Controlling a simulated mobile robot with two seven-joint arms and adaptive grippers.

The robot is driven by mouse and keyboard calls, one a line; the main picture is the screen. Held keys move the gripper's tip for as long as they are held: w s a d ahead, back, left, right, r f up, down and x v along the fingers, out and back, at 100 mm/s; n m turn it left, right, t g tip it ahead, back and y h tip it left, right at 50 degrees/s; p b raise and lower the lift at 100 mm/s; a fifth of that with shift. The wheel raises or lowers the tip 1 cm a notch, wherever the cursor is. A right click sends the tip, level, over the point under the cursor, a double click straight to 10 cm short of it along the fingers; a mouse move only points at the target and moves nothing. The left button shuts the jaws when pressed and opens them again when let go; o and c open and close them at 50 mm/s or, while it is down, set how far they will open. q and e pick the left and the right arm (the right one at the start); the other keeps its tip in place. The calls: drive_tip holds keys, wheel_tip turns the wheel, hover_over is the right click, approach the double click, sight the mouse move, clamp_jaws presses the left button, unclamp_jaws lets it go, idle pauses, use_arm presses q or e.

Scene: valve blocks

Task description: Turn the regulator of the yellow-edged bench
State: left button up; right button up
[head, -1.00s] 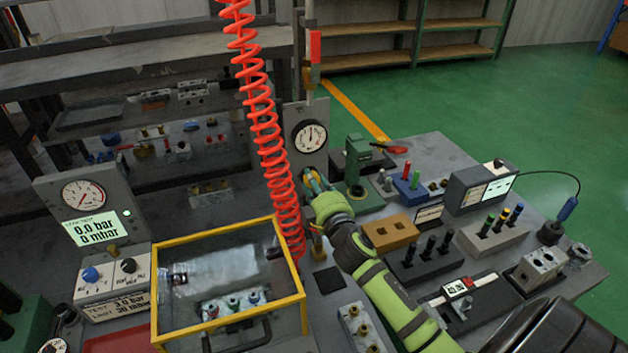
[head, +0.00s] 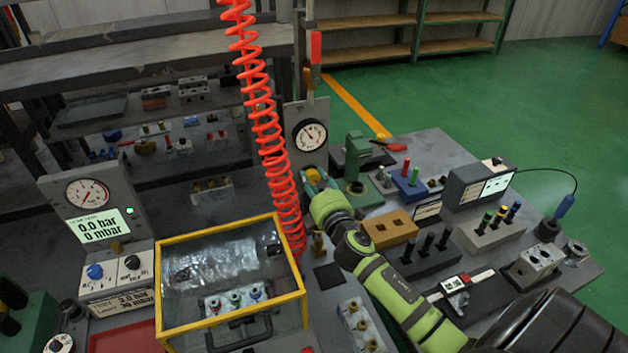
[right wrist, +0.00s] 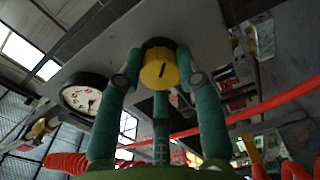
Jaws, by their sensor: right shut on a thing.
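The regulator is a yellow round knob with a dark mark (right wrist: 159,70) on the grey upright panel (head: 308,112). In the head view a bit of the yellow knob (head: 312,173) shows behind the fingers. My right gripper (head: 315,181) is at the knob, below the round gauge (head: 309,134). In the right wrist view its green fingers (right wrist: 160,85) stand around the knob and are closed on its sides. The gauge also shows in the right wrist view (right wrist: 82,97). My left gripper is not in view.
A red coiled hose (head: 265,120) hangs close to the left of the panel. A yellow-framed clear box (head: 160,290) stands in front at left. A green press-like block (head: 357,160) stands right of the gripper. Small blocks and tools crowd the bench at right.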

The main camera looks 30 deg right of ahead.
drive_tip(key=shift+d, duration=0.15)
drive_tip(key=o, duration=1.1)
drive_tip(key=shift+d, duration=0.1)
drive_tip(key=shift+o, duration=0.2)
drive_tip(key=shift+s, duration=0.15)
drive_tip(key=v, duration=1.1)
drive_tip(key=shift+s+a, duration=0.25)
drive_tip(key=shift+s, duration=0.1)
